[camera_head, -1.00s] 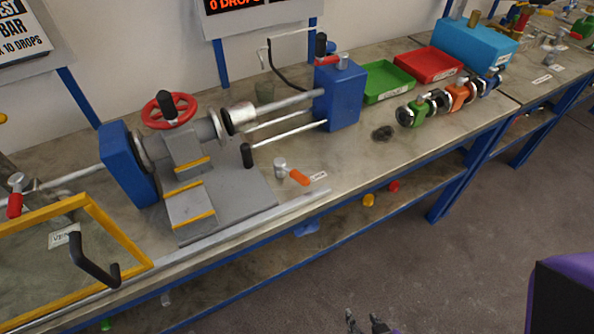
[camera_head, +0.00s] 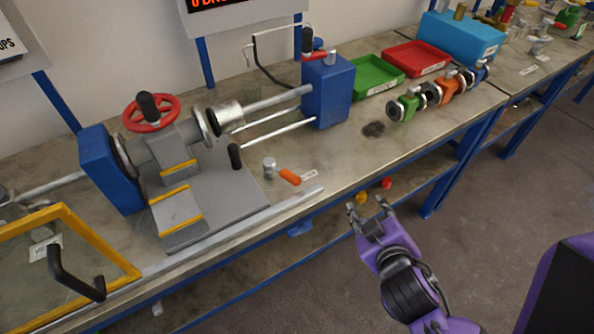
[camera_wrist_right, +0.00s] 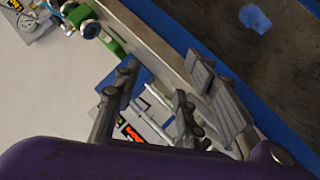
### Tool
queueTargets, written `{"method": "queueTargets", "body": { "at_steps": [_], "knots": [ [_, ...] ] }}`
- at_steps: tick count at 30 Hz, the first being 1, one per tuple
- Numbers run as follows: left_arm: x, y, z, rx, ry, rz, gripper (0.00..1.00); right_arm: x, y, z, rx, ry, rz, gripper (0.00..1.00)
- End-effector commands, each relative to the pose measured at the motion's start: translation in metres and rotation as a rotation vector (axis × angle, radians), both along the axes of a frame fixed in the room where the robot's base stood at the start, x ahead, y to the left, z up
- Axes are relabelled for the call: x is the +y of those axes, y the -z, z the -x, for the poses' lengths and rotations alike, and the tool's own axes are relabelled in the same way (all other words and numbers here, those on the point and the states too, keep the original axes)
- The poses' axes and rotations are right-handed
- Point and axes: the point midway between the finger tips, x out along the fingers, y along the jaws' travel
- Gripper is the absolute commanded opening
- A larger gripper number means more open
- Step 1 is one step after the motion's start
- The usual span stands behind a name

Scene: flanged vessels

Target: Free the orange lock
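An orange-handled lever (camera_head: 289,176) with a grey metal post (camera_head: 269,168) stands on the bench near its front edge, beside a small white label. It is right of the grey clamp plate (camera_head: 222,205) of the vessel rig. My right gripper (camera_head: 367,214) is open and empty in front of the bench edge, to the right of and nearer than the lever, clear of it. Its spread fingers also show in the right wrist view (camera_wrist_right: 160,88). My left gripper is not in view.
A rig with a red handwheel (camera_head: 151,112) and blue end blocks (camera_head: 328,91) fills the bench's left and middle. Green (camera_head: 407,107) and orange (camera_head: 447,89) flanged valves stand right, near green (camera_head: 375,76) and red (camera_head: 416,58) trays. A yellow frame (camera_head: 105,243) stands front left.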

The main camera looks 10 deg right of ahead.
Motion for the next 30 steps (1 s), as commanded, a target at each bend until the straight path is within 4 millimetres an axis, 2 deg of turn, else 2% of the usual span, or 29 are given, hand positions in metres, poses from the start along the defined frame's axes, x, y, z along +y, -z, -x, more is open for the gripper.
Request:
{"method": "queueTargets", "body": {
  "at_steps": [1, 4, 5, 6, 8, 9, 11, 13, 15, 17, 20, 21, 24, 27, 30],
  "knots": [
    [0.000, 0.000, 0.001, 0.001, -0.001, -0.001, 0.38, 0.010, -0.026, -0.026, -0.100, -0.066, 0.054, 0.38],
    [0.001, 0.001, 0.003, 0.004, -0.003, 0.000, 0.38, 0.044, -0.085, -0.071, -0.329, -0.237, 0.178, 0.38],
    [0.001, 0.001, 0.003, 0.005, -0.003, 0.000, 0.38, 0.058, -0.105, -0.082, -0.405, -0.300, 0.223, 0.38],
    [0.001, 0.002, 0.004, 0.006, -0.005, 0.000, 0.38, 0.081, -0.130, -0.094, -0.507, -0.394, 0.286, 0.38],
    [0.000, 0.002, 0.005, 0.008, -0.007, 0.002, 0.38, 0.118, -0.164, -0.104, -0.656, -0.550, 0.390, 0.38],
    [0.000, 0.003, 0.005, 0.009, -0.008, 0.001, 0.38, 0.144, -0.182, -0.106, -0.747, -0.660, 0.463, 0.38],
    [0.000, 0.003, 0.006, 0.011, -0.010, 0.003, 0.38, 0.182, -0.199, -0.103, -0.865, -0.832, 0.578, 0.38],
    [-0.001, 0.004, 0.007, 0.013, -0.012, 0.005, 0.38, 0.220, -0.206, -0.094, -0.976, -1.043, 0.718, 0.38],
    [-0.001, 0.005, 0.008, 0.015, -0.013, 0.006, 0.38, 0.248, -0.198, -0.083, -1.050, -1.262, 0.870, 0.38],
    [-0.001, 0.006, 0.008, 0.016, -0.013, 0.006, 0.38, 0.261, -0.182, -0.076, -1.077, -1.453, 1.007, 0.38],
    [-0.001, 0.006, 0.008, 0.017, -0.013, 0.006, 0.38, 0.258, -0.146, -0.075, -1.037, -1.772, 1.245, 0.38],
    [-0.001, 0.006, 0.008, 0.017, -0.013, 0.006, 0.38, 0.247, -0.130, -0.078, -0.988, -1.891, 1.335, 0.38],
    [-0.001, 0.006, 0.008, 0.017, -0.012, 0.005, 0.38, 0.208, -0.103, -0.094, -0.811, -2.139, 1.532, 0.38],
    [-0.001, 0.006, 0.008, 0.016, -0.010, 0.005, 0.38, 0.164, -0.091, -0.111, -0.608, -2.302, 1.667, 0.38],
    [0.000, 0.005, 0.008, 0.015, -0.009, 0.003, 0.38, 0.132, -0.088, -0.122, -0.454, -2.391, 1.736, 0.38]
  ]
}}
